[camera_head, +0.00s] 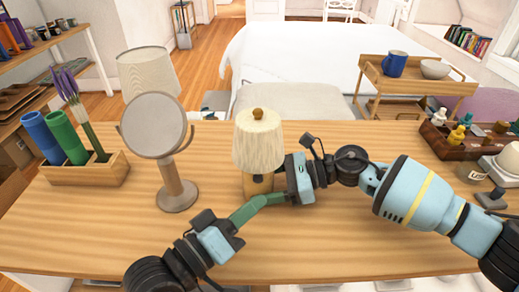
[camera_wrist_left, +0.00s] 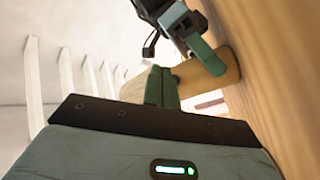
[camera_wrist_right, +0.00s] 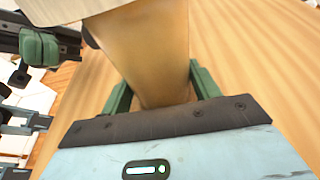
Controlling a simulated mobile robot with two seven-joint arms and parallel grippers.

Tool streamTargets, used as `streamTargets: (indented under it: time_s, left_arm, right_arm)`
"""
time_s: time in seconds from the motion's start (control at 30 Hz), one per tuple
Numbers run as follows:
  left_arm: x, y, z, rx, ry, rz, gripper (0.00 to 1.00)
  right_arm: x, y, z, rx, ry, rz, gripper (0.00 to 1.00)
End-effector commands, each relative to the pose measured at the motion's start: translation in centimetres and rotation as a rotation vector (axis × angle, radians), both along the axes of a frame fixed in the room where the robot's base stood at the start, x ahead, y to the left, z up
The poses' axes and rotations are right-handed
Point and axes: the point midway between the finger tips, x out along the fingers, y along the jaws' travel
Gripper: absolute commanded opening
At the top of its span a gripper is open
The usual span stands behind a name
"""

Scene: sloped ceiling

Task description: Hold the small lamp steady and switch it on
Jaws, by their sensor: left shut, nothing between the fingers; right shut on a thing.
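The small lamp (camera_head: 258,148) stands upright on the wooden table, with a cream pleated shade, a brown knob on top and a wooden base. My right gripper (camera_wrist_right: 160,88) is shut on the lamp's wooden base (camera_wrist_right: 150,50), a green finger on each side. My left gripper (camera_head: 260,203) is shut and empty, low in front of the base. In the left wrist view its closed green fingertips (camera_wrist_left: 163,84) point at the base (camera_wrist_left: 217,72); whether they touch it is unclear.
A round mirror (camera_head: 155,125) on a stand is left of the lamp, with a larger lampshade (camera_head: 148,72) behind it. A wooden holder (camera_head: 95,172) with blue and green cups stands far left. A dark tray (camera_head: 438,145) with figurines is at the right. The table's front is clear.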

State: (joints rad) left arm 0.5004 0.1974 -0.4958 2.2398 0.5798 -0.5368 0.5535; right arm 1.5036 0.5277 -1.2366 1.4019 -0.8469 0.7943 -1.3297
Motion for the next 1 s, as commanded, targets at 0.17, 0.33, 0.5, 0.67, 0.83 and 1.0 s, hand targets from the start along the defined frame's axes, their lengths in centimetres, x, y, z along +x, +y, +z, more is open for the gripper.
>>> streamTargets:
  time_s: [0.17,0.33,0.5,0.67,0.83,1.0]
  left_arm:
    - [-1.6,0.0,0.0,-0.001,0.001,0.0,0.0]
    - [-2.9,0.0,0.0,-0.001,0.001,0.0,0.0]
    - [-3.5,0.0,0.0,-0.001,0.001,0.0,0.0]
    - [-3.5,0.0,0.0,0.0,0.0,0.0,0.0]
    - [-3.5,0.0,0.0,0.0,0.0,0.0,0.0]
    - [-3.5,0.0,0.0,0.0,0.0,0.0,0.0]
  right_arm:
    - [0.0,0.0,0.0,0.0,0.001,0.001,0.48]
    - [0.0,0.0,0.0,0.0,0.001,0.001,0.48]
    - [0.0,0.0,0.0,0.0,0.001,0.001,0.48]
    - [0.0,0.0,0.0,0.0,0.001,0.001,0.48]
    - [0.0,0.0,0.0,0.0,0.001,0.0,0.78]
    - [0.0,0.0,0.0,0.0,0.0,0.0,0.87]
